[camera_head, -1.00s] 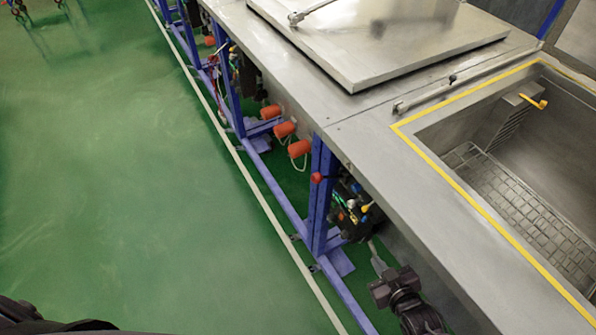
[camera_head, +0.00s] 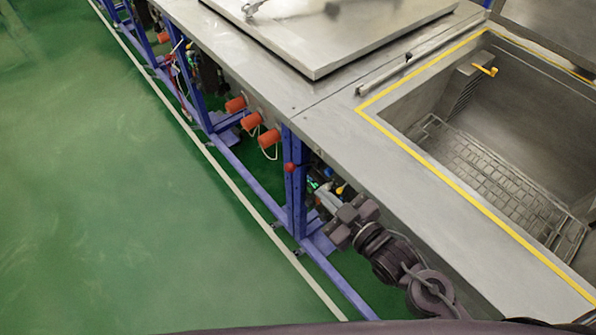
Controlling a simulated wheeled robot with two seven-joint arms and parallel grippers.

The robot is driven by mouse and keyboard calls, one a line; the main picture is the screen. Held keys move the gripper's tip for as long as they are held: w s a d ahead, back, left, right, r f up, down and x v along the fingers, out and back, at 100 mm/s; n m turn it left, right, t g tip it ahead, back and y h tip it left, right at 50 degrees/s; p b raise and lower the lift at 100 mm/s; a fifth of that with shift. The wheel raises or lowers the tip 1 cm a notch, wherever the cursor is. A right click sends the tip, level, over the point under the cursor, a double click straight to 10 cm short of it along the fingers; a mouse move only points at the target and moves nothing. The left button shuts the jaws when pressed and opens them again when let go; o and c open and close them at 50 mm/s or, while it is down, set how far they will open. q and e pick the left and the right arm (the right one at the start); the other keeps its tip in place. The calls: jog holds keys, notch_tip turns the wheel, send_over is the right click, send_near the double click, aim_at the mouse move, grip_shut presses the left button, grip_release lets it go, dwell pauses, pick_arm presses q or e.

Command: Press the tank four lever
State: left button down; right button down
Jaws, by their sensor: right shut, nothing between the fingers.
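The open tank (camera_head: 392,120), with a yellow line around its rim, is at the right. Below the table edge, beside a blue post, is a small valve assembly (camera_head: 341,190) with a yellow part, partly hidden by my gripper. A red ball knob (camera_head: 290,167) is on the post. I cannot tell which of these is the tank four lever. My right gripper (camera_head: 326,201) is shut and empty, pointing at the valve assembly from the lower right; whether it touches is unclear. My left gripper is out of view.
A closed metal lid (camera_head: 350,45) lies on the steel table at the back. Several orange-red cylinders (camera_head: 251,122) stick out below the table edge. The blue frame's post (camera_head: 295,205) stands just left of my gripper. The green floor (camera_head: 90,210) at left is clear.

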aim_at(303, 165)
jog(key=d+f+p+x, duration=0.1)
jog(key=f+p+x, duration=0.1)
jog(key=x, duration=1)
jog(key=shift+f+p, duration=0.35)
jog(key=shift+p, duration=0.05)
